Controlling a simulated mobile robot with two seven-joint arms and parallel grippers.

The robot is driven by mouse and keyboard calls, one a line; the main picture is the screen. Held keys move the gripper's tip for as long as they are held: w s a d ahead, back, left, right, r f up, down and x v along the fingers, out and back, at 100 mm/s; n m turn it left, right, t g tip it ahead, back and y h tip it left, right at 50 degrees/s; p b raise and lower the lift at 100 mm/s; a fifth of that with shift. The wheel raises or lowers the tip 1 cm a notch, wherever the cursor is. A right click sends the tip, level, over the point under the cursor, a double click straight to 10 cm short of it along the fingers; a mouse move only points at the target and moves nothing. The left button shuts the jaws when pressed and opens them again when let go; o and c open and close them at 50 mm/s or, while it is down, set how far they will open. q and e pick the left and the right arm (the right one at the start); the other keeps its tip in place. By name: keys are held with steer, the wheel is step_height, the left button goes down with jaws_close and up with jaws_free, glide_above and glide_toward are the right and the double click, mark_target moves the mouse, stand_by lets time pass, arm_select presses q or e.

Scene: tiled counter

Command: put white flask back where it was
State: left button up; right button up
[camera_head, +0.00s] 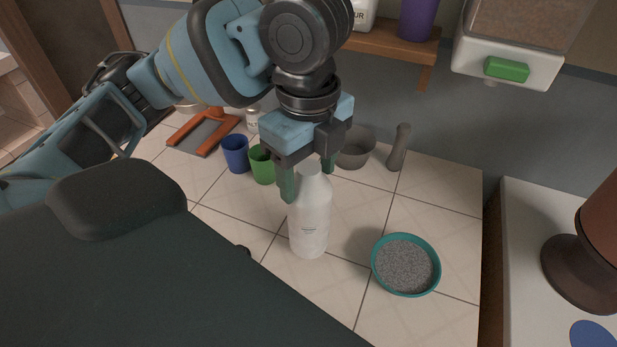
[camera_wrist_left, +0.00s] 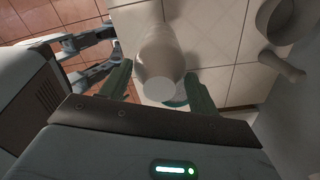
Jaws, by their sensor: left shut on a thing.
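The white flask (camera_head: 309,215) is upright over the tiled counter, left of a teal bowl, in the head view. My left gripper (camera_head: 308,182) comes down from above and is shut on its upper part, with one green finger on each side. I cannot tell whether the flask's base touches the tiles. In the left wrist view the flask (camera_wrist_left: 160,62) is between the two green fingers (camera_wrist_left: 160,92). My right gripper cannot be made out in the head view.
The teal bowl (camera_head: 405,266) of grey grains stands right of the flask. Behind are a blue cup (camera_head: 235,153), a green cup (camera_head: 261,166), a grey mortar (camera_head: 356,150) and a pestle (camera_head: 398,148). A shelf (camera_head: 390,42) and a dispenser (camera_head: 507,68) are on the wall. Bare tiles lie behind the bowl.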

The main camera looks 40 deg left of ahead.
arm_select(q)
steer(key=shift+w+a, duration=0.1)
steer(key=shift+w, duration=0.05)
arm_select(e)
steer(key=shift+w+r, duration=0.1)
steer(key=shift+w, duration=0.05)
arm_select(q)
steer(key=shift+w+a, duration=0.35)
steer(key=shift+a, duration=0.1)
steer(key=shift+w+a+f, duration=0.1)
steer(key=shift+f, duration=0.15)
steer(key=shift+f+b, duration=0.45)
steer(key=shift+f, duration=1.1)
arm_select(e)
steer(key=shift+s+d+f, duration=0.1)
steer(key=shift+s+f, duration=0.4)
steer(key=shift+f, duration=0.2)
steer(key=shift+w+r, duration=0.15)
arm_select(q)
steer(key=o, duration=1.3)
steer(key=shift+f, duration=0.1)
steer(key=shift+o, duration=0.2)
